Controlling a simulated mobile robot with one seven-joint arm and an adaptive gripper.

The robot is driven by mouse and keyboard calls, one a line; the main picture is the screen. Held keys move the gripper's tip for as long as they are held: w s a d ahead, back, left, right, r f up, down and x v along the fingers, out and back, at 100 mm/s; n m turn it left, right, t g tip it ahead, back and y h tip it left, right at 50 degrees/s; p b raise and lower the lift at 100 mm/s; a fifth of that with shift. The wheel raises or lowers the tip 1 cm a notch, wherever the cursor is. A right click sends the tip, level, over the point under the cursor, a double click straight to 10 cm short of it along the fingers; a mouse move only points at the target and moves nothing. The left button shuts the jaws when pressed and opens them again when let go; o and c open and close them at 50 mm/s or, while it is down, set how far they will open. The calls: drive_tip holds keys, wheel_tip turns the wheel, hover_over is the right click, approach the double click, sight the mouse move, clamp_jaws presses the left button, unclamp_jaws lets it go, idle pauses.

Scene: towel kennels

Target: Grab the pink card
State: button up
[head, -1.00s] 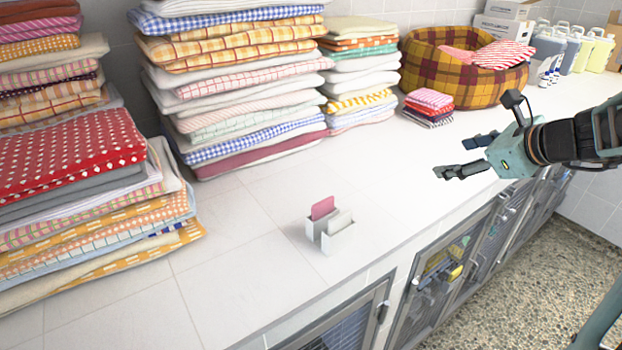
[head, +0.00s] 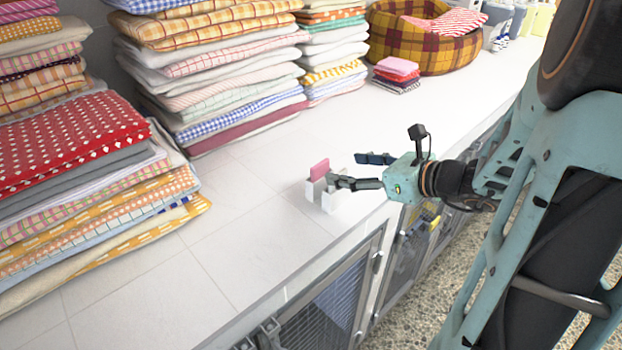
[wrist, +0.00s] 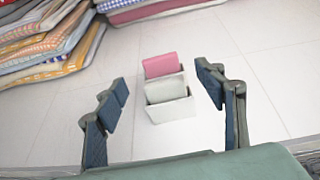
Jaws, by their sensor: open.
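The pink card (head: 319,170) stands upright in a slot of a small white holder (head: 329,201) on the counter. In the wrist view the pink card (wrist: 160,65) is in the far slot of the holder (wrist: 171,110), and a pale grey-white card (wrist: 165,88) stands in the nearer slot. My gripper (head: 344,170) is open and empty. In the head view one finger overlaps the holder and hides most of the pale card. In the wrist view my gripper (wrist: 163,91) has its fingers apart on either side of the holder, with the pink card between and beyond them.
Tall stacks of folded towels (head: 205,75) and a pile with a red dotted towel (head: 65,150) stand behind and left. A plaid basket (head: 425,40) and small folded cloths (head: 397,72) are farther back. Kennel doors (head: 335,300) lie below the counter edge. Counter left of the holder is clear.

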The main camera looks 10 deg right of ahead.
sight(322, 167)
drive_tip(key=x, duration=0.4)
drive_tip(key=shift+w+a+f, duration=0.1)
drive_tip(key=shift+w+f, duration=0.05)
drive_tip(key=shift+w, duration=0.1)
drive_tip(key=shift+p+x, duration=0.35)
drive_tip(key=shift+x, duration=2.2)
drive_tip(key=shift+s+f, duration=0.1)
drive_tip(key=shift+f, duration=0.05)
drive_tip(key=c, duration=1.2)
